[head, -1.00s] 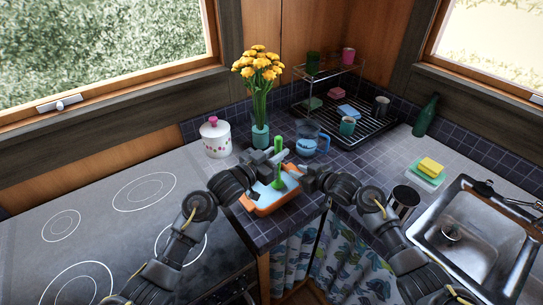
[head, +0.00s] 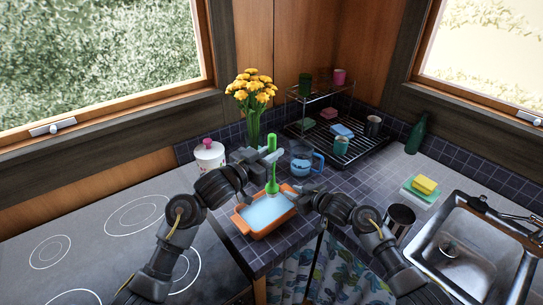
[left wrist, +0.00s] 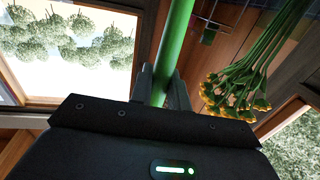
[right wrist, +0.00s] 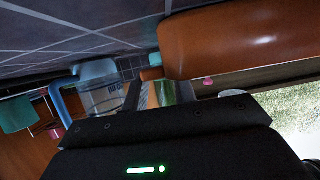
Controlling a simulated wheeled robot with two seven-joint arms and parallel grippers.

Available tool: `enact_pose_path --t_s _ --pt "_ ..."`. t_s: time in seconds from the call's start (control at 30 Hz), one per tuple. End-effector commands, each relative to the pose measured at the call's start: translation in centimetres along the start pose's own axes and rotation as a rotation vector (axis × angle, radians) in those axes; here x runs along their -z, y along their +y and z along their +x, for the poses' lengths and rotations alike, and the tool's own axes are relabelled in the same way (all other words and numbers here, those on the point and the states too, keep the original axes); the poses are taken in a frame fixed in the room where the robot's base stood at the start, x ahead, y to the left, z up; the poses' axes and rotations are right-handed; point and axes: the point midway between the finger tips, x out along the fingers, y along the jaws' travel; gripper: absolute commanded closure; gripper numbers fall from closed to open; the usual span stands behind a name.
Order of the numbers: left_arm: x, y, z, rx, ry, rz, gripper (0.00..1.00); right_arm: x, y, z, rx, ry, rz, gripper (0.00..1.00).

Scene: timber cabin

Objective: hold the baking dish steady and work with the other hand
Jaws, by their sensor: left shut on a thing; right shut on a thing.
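The orange baking dish (head: 246,225) with a pale blue inside sits on the tiled counter corner. My right gripper (head: 299,189) is shut on its right end; the dish's orange side also shows large in the right wrist view (right wrist: 230,45). My left gripper (head: 266,160) is shut on the green handle of an upright brush-like tool (head: 272,175), above the dish's far side. The green handle rises between the fingers in the left wrist view (left wrist: 173,50). The tool's lower end appears above the dish's inside; whether it touches is unclear.
A blue jug (head: 301,160) stands close behind the dish, with a white canister (head: 209,155) and yellow flowers (head: 251,90) nearby. A dish rack (head: 350,148) is at the back. A dark cup (head: 400,218) and sink (head: 470,245) are right. The stovetop (head: 95,235) is left.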

Motion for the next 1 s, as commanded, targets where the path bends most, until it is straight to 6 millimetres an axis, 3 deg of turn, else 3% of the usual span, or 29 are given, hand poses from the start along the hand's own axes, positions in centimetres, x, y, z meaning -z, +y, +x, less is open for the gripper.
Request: enact_pose_path --t_s 0.3,0.33,0.53,0.83,1.0 --pt "0.0 0.0 0.0 0.000 0.001 0.000 1.00 0.1 0.0 0.0 -0.001 0.001 0.000 1.00" --pt "0.0 0.0 0.0 0.000 0.001 0.000 1.00 0.1 0.0 0.0 -0.001 0.001 0.000 0.72" --pt "0.0 0.0 0.0 0.000 0.001 0.000 1.00 0.1 0.0 0.0 -0.001 0.001 0.000 0.48" --pt "0.0 0.0 0.0 0.000 0.001 0.000 1.00 0.0 0.0 -0.2 -0.001 0.000 0.000 0.48" --pt "0.0 0.0 0.0 0.000 0.001 0.000 1.00 -0.1 0.1 -2.1 -0.001 0.001 -0.001 0.48"
